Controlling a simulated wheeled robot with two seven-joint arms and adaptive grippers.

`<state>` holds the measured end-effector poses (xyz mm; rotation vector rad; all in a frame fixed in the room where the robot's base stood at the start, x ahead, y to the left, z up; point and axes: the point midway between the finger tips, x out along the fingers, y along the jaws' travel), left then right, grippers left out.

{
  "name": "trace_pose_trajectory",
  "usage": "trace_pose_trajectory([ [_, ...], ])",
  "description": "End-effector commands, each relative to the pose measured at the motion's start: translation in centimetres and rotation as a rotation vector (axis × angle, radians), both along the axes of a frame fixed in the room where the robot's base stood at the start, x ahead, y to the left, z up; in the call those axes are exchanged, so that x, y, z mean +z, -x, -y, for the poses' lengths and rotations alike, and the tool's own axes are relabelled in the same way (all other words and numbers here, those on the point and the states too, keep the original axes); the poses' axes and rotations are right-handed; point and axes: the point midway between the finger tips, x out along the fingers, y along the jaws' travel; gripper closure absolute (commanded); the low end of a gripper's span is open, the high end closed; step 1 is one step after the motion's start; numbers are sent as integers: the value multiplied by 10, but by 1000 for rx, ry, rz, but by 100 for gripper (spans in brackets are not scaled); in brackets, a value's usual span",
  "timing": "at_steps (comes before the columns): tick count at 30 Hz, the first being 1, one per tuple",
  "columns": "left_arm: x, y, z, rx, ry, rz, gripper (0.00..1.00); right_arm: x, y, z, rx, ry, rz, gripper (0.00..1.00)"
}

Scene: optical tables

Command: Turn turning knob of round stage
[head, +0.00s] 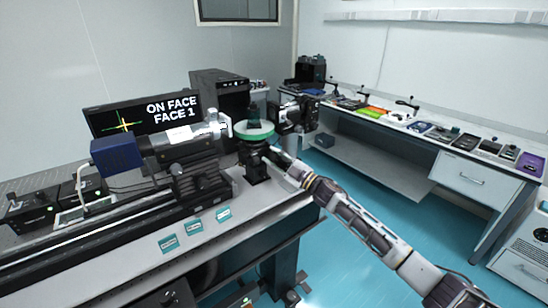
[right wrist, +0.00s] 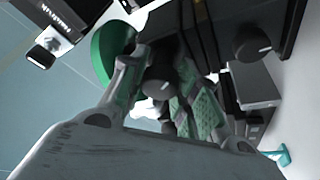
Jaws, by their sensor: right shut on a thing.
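The round stage (head: 254,130) has a green ring and a dark body, and it stands on a black post on the optical table (head: 228,228). The stage's green disc (right wrist: 108,50) also shows at the upper left in the right wrist view. My right gripper (head: 272,153) reaches in from the lower right to the stage's near right side. In the right wrist view its fingers are shut on a dark turning knob (right wrist: 157,86), one on each side. In the head view the knob is hidden by the gripper. My left gripper is out of view.
A blue-and-silver instrument (head: 165,150) on a rail stands left of the stage. A monitor (head: 145,115) reads "ON FACE FACE 1". Another dark knob (right wrist: 252,42) shows in the right wrist view. A side bench (head: 410,150) stands right, with open floor between.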

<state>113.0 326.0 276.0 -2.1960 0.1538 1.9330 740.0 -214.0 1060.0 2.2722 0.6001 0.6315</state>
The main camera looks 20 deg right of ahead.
Motion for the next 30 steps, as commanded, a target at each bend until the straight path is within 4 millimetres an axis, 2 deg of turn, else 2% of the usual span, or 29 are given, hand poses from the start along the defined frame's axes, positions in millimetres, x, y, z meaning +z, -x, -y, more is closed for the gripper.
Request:
trace_pose_trajectory([
  [7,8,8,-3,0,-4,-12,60,0,0,0,1,91,31,93],
  [17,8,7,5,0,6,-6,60,-1,0,0,1,101,34,93],
  [18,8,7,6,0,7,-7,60,-1,0,0,2,101,35,67],
  [22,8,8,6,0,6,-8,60,-1,0,0,1,101,35,50],
  [23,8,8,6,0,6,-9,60,-1,0,0,1,101,35,47],
  [30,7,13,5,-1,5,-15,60,0,0,0,0,100,36,47],
])
